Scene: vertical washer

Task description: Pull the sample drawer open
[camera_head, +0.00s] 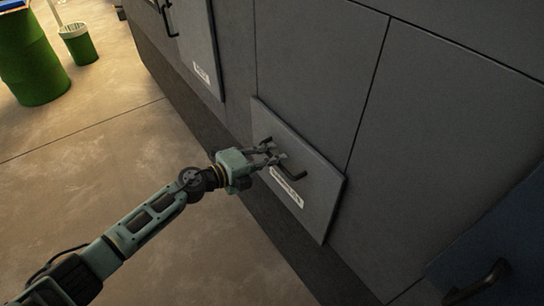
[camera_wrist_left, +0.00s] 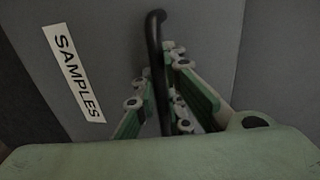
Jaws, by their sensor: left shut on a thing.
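The sample drawer (camera_head: 325,200) is a grey panel low on the grey machine, with a white label; in the left wrist view the label (camera_wrist_left: 74,72) reads SAMPLES. Its black bar handle (camera_head: 293,174) sticks out from the front and also shows in the left wrist view (camera_wrist_left: 156,55). My left gripper (camera_head: 272,155) is at the handle, and in the left wrist view its fingers (camera_wrist_left: 165,100) lie on both sides of the bar, shut on it. The drawer front looks nearly flush with the machine; any small gap cannot be told. My right gripper is not in view.
Another labelled grey panel (camera_head: 199,45) with a black handle is farther up the machine. A dark handle (camera_head: 480,283) shows at the bottom right. A green barrel (camera_head: 33,58) and a green bin (camera_head: 79,46) stand at top left. The brown floor (camera_head: 110,130) before the machine is clear.

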